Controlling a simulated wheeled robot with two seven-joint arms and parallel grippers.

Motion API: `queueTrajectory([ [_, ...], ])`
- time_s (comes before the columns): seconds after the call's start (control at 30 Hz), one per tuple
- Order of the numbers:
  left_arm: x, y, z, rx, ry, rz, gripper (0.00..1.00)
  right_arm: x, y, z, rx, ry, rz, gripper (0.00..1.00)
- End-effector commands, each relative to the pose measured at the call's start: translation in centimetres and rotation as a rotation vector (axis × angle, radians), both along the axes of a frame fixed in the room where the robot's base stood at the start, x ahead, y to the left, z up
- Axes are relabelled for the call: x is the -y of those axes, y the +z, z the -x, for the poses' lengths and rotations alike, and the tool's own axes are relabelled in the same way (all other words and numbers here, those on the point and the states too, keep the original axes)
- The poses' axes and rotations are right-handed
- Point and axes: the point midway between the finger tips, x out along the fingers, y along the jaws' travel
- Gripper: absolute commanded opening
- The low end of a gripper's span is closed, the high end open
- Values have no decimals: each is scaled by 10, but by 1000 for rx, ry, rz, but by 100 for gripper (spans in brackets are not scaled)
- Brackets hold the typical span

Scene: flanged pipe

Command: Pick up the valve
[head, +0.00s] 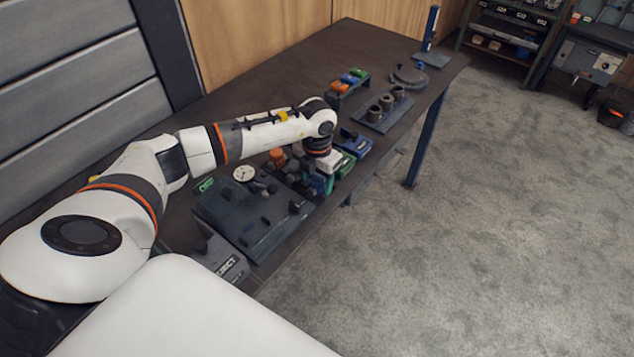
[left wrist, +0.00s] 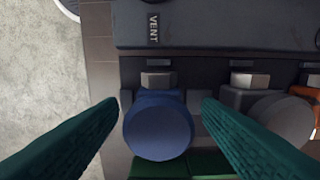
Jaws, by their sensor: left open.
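A blue round-topped part (left wrist: 158,128), which I take to be the valve, sits in front of a pale fitting in the left wrist view. My left gripper (left wrist: 159,104) is open, with one dark green finger on each side of the blue part. No grip on it shows. A grey round-topped part (left wrist: 282,118) stands to its right, partly behind the right finger. In the head view my left gripper (head: 322,184) is low over the crowded near edge of the bench, and the valve cannot be made out there. My right gripper is not in view.
A dark panel marked VENT (left wrist: 215,25) lies beyond the parts. Green blocks (left wrist: 195,165) are close below. On the bench (head: 290,70) are a dark gauge board (head: 245,222), a blue bin (head: 356,145) and a rack of grey rings (head: 383,110). The bench's far end has free room.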

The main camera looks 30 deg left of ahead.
Motion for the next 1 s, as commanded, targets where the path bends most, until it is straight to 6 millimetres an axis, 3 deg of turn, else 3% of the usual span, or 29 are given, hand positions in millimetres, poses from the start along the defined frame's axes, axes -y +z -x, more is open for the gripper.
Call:
queueTrajectory([
  [0.03, 0, 0, 0, 0, 0, 0, 57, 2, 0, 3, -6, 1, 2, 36],
  [0.37, 0, 1, 0, 0, 1, 0, 4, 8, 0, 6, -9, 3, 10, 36],
  [0.67, 0, 7, -1, 4, 1, 1, 4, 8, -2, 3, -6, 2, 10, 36],
  [1.0, 0, 69, -1, 5, -1, 0, 4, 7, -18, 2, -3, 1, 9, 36],
])
